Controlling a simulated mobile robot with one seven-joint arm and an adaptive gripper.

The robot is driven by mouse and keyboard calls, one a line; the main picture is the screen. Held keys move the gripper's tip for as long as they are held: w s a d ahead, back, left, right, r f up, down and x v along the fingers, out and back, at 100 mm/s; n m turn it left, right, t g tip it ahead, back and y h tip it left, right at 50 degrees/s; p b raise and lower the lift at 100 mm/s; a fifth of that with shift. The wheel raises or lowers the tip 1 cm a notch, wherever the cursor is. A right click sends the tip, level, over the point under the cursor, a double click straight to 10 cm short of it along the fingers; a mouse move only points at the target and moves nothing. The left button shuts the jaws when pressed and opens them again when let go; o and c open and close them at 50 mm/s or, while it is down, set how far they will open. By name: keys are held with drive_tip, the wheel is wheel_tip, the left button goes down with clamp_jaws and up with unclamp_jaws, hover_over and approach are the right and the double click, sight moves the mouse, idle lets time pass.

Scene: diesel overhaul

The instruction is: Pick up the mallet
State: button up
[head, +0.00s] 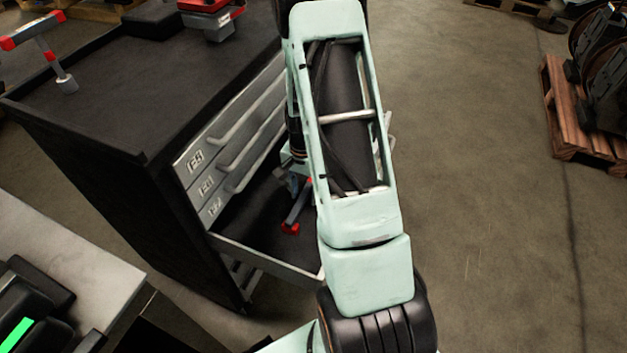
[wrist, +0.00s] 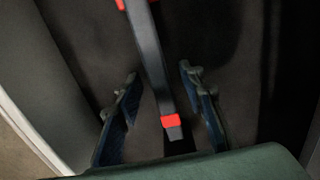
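The mallet (wrist: 152,65) lies in the open drawer (head: 262,242) of the black cabinet. In the wrist view its dark grey handle runs lengthwise, with a red band near the lower end and red parts at the top edge, where the head is cut off. In the head view only the red-tipped handle (head: 296,212) shows; my arm hides the rest. My gripper (wrist: 158,72) is open, one finger on each side of the handle, with gaps on both sides. I cannot tell its exact height above the handle. In the head view it is mostly hidden behind my arm.
The drawer's front edge and side walls are close to my gripper. Closed drawers with handles (head: 240,131) sit above. A red-and-grey tool (head: 48,50) and a red item (head: 212,18) rest on the cabinet top. A pallet (head: 575,125) stands right; the floor between is clear.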

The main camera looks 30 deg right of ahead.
drive_tip(key=shift+f, duration=0.2)
clamp_jaws()
idle(0.5)
